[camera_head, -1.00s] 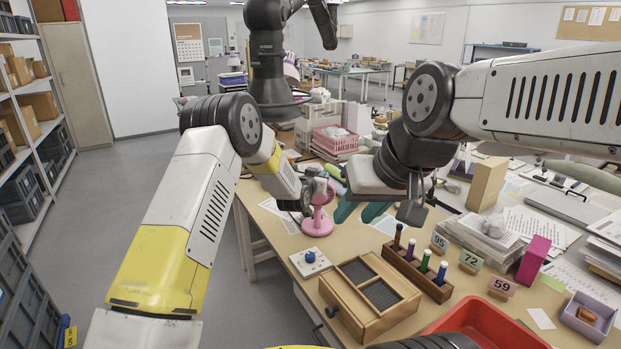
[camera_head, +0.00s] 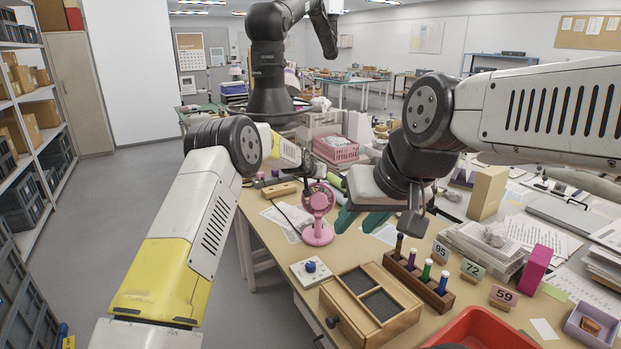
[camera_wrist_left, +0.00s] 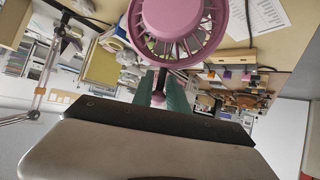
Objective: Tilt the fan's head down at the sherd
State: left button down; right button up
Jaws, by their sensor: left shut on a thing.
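The pink fan (camera_head: 318,200) stands on the table, its round caged head on a short stem above a round base. In the left wrist view its head (camera_wrist_left: 180,25) fills the top. My left gripper (camera_wrist_left: 160,88) is shut on a small pink part of the fan, between its teal fingers; in the head view its jaws are hard to make out behind the fan. My right gripper (camera_head: 360,221) is open, its teal fingers apart and empty, just right of the fan. A brown piece (camera_head: 591,326) lies in a lilac tray at far right; I cannot tell if it is the sherd.
A white box with a blue knob (camera_head: 311,269) and a wooden drawer box (camera_head: 337,320) stand in front of the fan. A rack of coloured tubes (camera_head: 418,278), numbered cards and a red tray (camera_head: 480,330) lie to the right. Papers lie beside the fan.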

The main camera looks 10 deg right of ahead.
pick_arm(q)
jog(key=shift+r, duration=0.1)
jog(key=c, duration=1.5)
grip_release()
jog(key=v, duration=0.7)
jog(key=shift+s+a+r, duration=0.1)
jog(key=shift+s+r, duration=0.1)
jog(key=shift+s, duration=0.1)
